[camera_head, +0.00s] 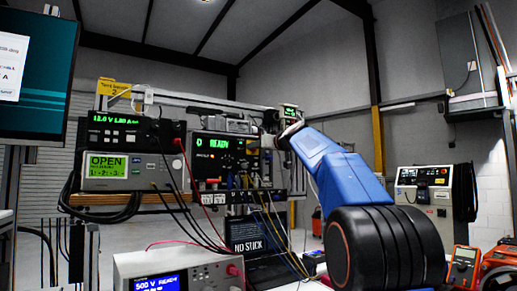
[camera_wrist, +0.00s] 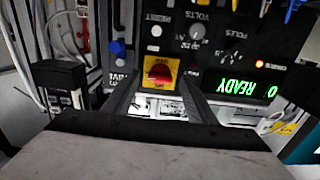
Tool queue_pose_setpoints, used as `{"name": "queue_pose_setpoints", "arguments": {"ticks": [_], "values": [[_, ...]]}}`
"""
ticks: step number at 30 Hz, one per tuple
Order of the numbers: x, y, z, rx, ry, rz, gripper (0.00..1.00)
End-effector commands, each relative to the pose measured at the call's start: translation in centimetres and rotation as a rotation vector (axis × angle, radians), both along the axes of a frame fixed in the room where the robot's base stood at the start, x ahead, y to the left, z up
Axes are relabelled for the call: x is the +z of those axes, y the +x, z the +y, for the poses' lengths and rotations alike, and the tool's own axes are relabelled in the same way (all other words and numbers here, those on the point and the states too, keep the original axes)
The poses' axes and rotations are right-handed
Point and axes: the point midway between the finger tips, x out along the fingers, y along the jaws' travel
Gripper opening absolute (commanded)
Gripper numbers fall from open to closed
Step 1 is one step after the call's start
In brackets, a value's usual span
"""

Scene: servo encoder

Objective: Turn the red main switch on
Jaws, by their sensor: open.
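The red main switch (camera_wrist: 158,70) is a round red knob on a yellow plate, set in a dark panel (camera_wrist: 225,55) that appears upside down in the wrist view. My gripper (camera_wrist: 159,92) is open, with its two dark fingers on either side of the area just below the switch in that view. Whether the fingertips touch the plate cannot be told. Beside the switch is a green READY display (camera_wrist: 243,88). In the head view my gripper (camera_head: 285,128) is at the right side of the panel with the READY display (camera_head: 220,142); the switch cannot be made out there.
Cables (camera_head: 272,220) hang below the panel. Bench instruments (camera_head: 120,150) stand on a shelf to the left, with leads draping down. A 500 V unit (camera_head: 175,272) stands low in front. A dark block (camera_wrist: 60,82) lies left of the fingers in the wrist view.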

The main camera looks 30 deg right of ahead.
Motion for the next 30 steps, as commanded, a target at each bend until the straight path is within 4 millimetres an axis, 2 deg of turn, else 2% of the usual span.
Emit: {"name": "queue_pose_setpoints", "arguments": {"ticks": [21,27,30], "values": [[0.1,-13.2,-0.5,-0.003,-0.002,-0.002,0.52],[0.1,-15.6,-0.6,-0.003,-0.001,-0.002,0.52],[0.0,-16.1,-0.6,-0.002,-0.001,-0.001,0.52]]}}
